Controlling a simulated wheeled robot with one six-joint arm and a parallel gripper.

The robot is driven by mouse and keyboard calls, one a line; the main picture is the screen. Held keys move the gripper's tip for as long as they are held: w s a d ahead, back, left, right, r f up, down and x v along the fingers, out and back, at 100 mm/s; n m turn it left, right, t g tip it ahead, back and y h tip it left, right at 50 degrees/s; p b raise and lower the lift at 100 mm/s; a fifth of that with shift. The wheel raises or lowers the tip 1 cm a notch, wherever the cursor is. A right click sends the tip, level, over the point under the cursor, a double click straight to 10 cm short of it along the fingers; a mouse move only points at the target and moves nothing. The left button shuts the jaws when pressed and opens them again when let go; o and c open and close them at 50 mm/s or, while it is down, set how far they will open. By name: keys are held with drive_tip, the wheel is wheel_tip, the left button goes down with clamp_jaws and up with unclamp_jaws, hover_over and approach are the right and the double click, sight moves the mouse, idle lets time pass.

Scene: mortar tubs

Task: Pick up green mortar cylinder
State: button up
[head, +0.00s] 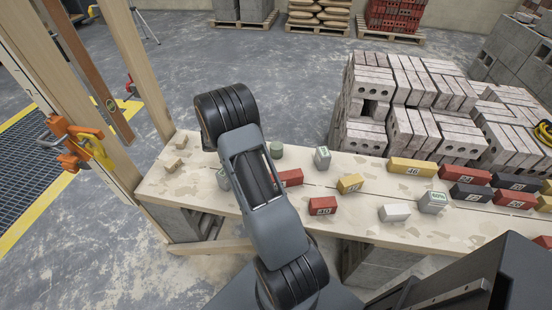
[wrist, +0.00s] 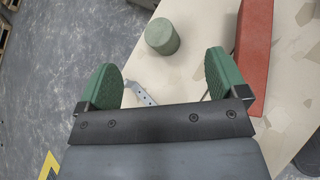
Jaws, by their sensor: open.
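The green mortar cylinder (wrist: 162,36) stands on the pale board in the wrist view, near the board's edge. It also shows in the head view (head: 276,149), just right of my arm. My gripper (wrist: 163,62) is open, with its two green fingers spread wide and nothing between the tips. In the wrist view the cylinder lies just beyond the fingertips, roughly centred between them, and not touching either. In the head view my own arm hides the gripper.
A long red block (wrist: 255,45) lies close beside the right finger in the wrist view. A thin perforated metal strip (wrist: 140,93) shows between the fingers. The board (head: 370,225) carries several coloured blocks to the right. A wooden post (head: 140,60) stands at left.

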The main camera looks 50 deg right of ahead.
sight(271, 149)
drive_tip(key=d+f+n, duration=0.1)
drive_tip(key=d+f, duration=0.1)
drive_tip(key=f, duration=0.1)
drive_tip(key=d+f+n+h+b, duration=0.1)
drive_tip(key=f, duration=0.3)
drive_tip(key=w+d+f+n, duration=0.1)
drive_tip(key=d+f, duration=0.1)
drive_tip(key=f, duration=0.1)
drive_tip(key=shift+w+d+f+n+t+h+b, duration=0.1)
drive_tip(key=shift+d+f+n+t+h+b, duration=0.05)
drive_tip(key=shift+d+n+t+h+b, duration=0.2)
drive_tip(key=shift+s+x, duration=0.15)
drive_tip(key=shift+x, duration=1.3)
drive_tip(key=shift+s+x, duration=0.15)
drive_tip(key=shift+x, duration=1.3)
drive_tip(key=shift+r, duration=0.25)
drive_tip(key=c, duration=1.2)
